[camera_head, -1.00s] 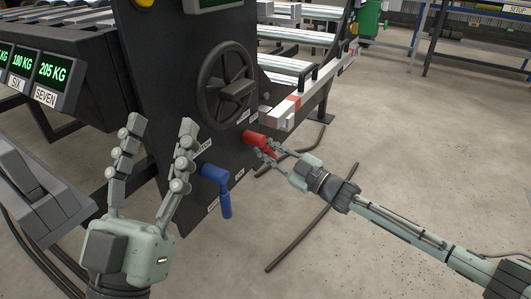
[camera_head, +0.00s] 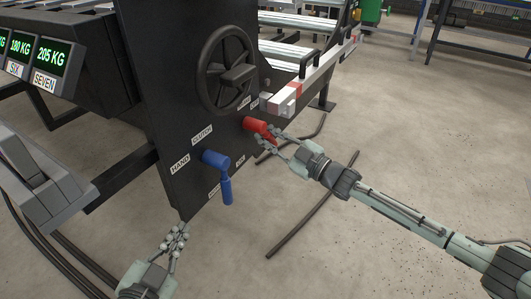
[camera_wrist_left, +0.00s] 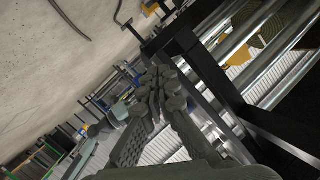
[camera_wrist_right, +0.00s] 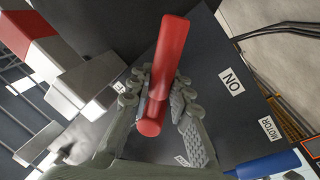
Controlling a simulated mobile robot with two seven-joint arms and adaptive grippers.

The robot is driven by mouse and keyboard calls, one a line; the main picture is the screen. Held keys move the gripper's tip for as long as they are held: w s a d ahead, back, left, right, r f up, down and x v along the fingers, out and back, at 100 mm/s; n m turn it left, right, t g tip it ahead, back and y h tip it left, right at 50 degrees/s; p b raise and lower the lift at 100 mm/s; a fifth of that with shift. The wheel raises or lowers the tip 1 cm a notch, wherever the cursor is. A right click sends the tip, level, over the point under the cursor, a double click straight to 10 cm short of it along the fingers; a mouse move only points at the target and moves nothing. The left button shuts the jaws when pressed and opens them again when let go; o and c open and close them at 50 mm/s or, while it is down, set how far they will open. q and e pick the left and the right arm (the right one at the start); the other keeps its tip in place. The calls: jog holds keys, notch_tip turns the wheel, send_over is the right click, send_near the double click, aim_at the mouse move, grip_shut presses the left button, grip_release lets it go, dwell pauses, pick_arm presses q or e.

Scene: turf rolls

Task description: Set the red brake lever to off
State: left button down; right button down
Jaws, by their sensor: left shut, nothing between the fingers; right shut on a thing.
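The red brake lever (camera_head: 257,126) sticks out of the dark machine panel (camera_head: 180,100), below the handwheel. In the right wrist view the red lever (camera_wrist_right: 168,62) lies between my right fingers, by the ON label (camera_wrist_right: 231,81); another label beside it is mostly covered. My right gripper (camera_head: 273,138) is shut on the lever; it also shows in the right wrist view (camera_wrist_right: 155,95). My left gripper (camera_head: 178,235) is shut and empty, low in front of the panel and below the blue lever. Its closed fingers (camera_wrist_left: 160,85) show in the left wrist view.
A blue lever (camera_head: 217,165) with CLUTCH and HAND labels sits left of the red one. A black handwheel (camera_head: 228,70) is above. A white bar with a red band (camera_head: 300,85) juts out at right. Open concrete floor (camera_head: 400,130) lies to the right.

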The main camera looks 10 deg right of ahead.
pick_arm(q)
jog(key=w+a+f+m+g+y, duration=0.15)
jog(key=a+f, duration=0.25)
jog(key=f, duration=0.6)
jog(key=w+a+f+m+g+y, duration=0.1)
jog(key=w+a+f+g+y, duration=0.2)
jog(key=f, duration=0.7)
jog(key=w+a+f+m+g+y, duration=0.35)
jog(key=a+f+y, duration=0.25)
jog(key=a+f, duration=0.55)
jog(key=w+d+r+m+t, duration=0.4)
jog(key=d+r+m+t, duration=0.15)
jog(key=d+r, duration=0.2)
jog(key=w+d+r+m+t, duration=0.4)
jog(key=d+r+m+t, duration=0.15)
jog(key=r, duration=0.25)
jog(key=s+d+r+m+t+h, duration=0.25)
jog(key=d+r+m+h, duration=0.3)
jog(key=d+h, duration=0.4)
jog(key=s+d+r+m+t+h, duration=0.3)
jog(key=d+m+h, duration=0.35)
jog(key=d, duration=0.55)
jog(key=x, duration=1.5)
jog(key=shift+w+a+f+m, duration=0.2)
jog(key=shift+w+a+m, duration=0.1)
jog(key=shift+w, duration=0.1)
